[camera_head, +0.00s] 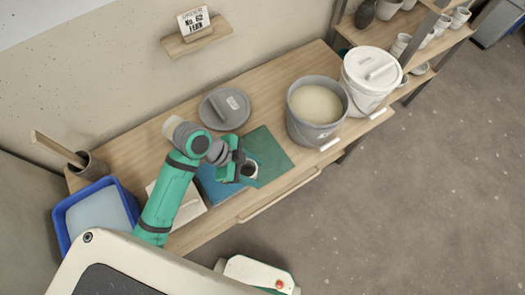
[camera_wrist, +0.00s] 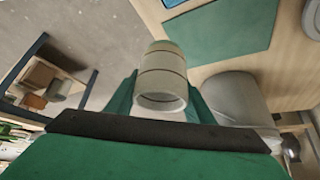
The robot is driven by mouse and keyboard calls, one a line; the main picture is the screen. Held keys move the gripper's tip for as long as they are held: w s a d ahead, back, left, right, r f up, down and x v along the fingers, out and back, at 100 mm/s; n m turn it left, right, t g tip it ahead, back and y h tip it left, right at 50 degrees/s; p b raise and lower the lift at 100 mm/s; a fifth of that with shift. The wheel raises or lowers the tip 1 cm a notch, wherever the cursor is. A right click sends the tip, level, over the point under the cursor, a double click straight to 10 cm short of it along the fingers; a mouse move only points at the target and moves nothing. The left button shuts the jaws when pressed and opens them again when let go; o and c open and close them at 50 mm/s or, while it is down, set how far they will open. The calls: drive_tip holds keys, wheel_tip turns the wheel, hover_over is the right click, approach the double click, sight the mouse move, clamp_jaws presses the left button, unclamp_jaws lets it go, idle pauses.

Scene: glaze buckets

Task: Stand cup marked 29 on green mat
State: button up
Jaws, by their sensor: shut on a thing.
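My gripper (camera_head: 241,168) is shut on a small pale cup (camera_head: 251,171). In the wrist view the cup (camera_wrist: 163,75) is a cream cylinder with thin dark lines around it, between the green fingers. No number can be read on it. The green mat (camera_head: 271,151) lies flat on the wooden bench, and the cup shows at its near left part in the head view. The mat also shows in the wrist view (camera_wrist: 232,35), apart from the cup in the picture. I cannot tell the height of the cup over the bench.
A grey bucket of pale glaze (camera_head: 316,108) stands right of the mat, with a lidded white bucket (camera_head: 369,80) beyond. A grey lid (camera_head: 224,110) lies behind my gripper. A blue flat thing (camera_head: 211,184) lies under my arm. A blue tub (camera_head: 70,221) sits at left.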

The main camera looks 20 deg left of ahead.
drive_tip(key=shift+s+a+r+n+t+y, duration=0.15)
drive_tip(key=shift+n+t, duration=0.1)
drive_tip(key=shift+n, duration=0.35)
drive_tip(key=shift+d+r+n+t+y, duration=0.15)
drive_tip(key=shift+n+t, duration=0.1)
drive_tip(key=shift+n, duration=0.35)
drive_tip(key=w+f, duration=0.4)
drive_tip(key=w, duration=0.5)
hover_over(273, 153)
drive_tip(key=s+a, duration=0.2)
drive_tip(key=f, duration=0.4)
drive_tip(key=shift+s+f, duration=0.2)
drive_tip(key=shift+f, duration=0.1)
drive_tip(key=shift+w+f, duration=0.45)
drive_tip(key=shift+f, duration=0.15)
wheel_tip(273, 153, down, 3)
drive_tip(key=shift+w+a+f, duration=0.1)
drive_tip(key=shift+a+f, duration=0.05)
drive_tip(key=o, duration=1.1)
drive_tip(key=shift+o, duration=0.2)
